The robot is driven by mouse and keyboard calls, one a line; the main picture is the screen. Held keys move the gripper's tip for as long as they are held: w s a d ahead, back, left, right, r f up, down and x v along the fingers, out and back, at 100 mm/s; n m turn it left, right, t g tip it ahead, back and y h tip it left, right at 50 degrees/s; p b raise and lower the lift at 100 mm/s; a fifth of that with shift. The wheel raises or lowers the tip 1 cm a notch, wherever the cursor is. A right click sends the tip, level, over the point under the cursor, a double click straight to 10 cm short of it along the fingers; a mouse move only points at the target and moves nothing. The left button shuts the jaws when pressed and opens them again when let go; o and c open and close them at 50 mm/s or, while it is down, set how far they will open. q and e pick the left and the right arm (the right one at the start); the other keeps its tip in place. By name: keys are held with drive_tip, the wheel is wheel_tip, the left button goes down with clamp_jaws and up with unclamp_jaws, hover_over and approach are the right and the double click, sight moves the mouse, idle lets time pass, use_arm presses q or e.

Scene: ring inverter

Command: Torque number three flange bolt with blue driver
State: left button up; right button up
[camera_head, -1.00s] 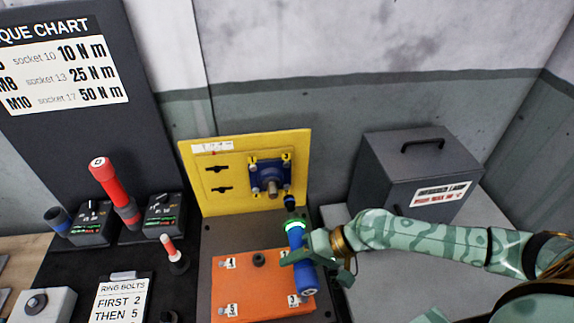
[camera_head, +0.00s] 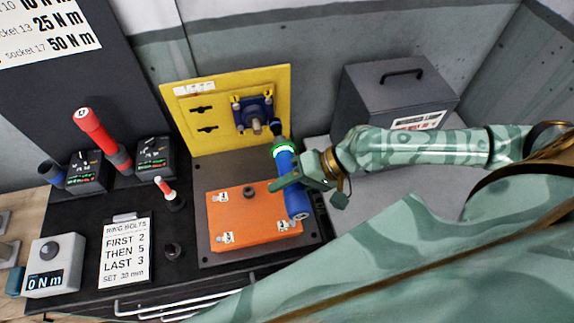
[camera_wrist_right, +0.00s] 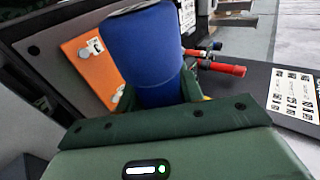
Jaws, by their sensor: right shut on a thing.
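The blue driver (camera_head: 287,187) has a dark nose and a lit green ring. My right gripper (camera_head: 290,181) is shut around its body; the wrist view also shows the blue barrel (camera_wrist_right: 150,55) between the green fingers. The driver stands over the right side of the orange block, nose toward the yellow plate (camera_head: 190,133). The blue flange (camera_head: 241,115) with a grey shaft is on that plate. The nose is at the flange's lower right; I cannot tell whether it touches a bolt. The bolt numbers are too small to read. My left gripper is not in view.
The orange block (camera_head: 240,216) with numbered tags lies below the plate. A red driver (camera_head: 92,131) stands at left beside a sign reading first 2, then 5, last 3 (camera_head: 125,250). A grey box (camera_head: 400,95) stands behind my right arm. A 0 Nm meter (camera_head: 50,278) is lower left.

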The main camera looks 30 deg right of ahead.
sight(281, 163)
drive_tip(key=shift+r, duration=0.15)
drive_tip(key=shift+w+p, duration=0.1)
drive_tip(key=shift+p, duration=0.2)
drive_tip(key=shift+w+d+b, duration=0.15)
drive_tip(key=shift+w+b, duration=0.3)
drive_tip(key=shift+w, duration=0.2)
drive_tip(key=shift+w+d+b, duration=0.25)
drive_tip(key=shift+w+b, duration=0.05)
drive_tip(key=shift+w, duration=0.45)
drive_tip(key=shift+w+d+b, duration=0.2)
drive_tip(key=shift+w+b, duration=0.1)
drive_tip(key=shift+w, duration=0.45)
drive_tip(key=shift+w+d, duration=0.25)
drive_tip(key=shift+w, duration=0.6)
drive_tip(key=shift+s, duration=0.1)
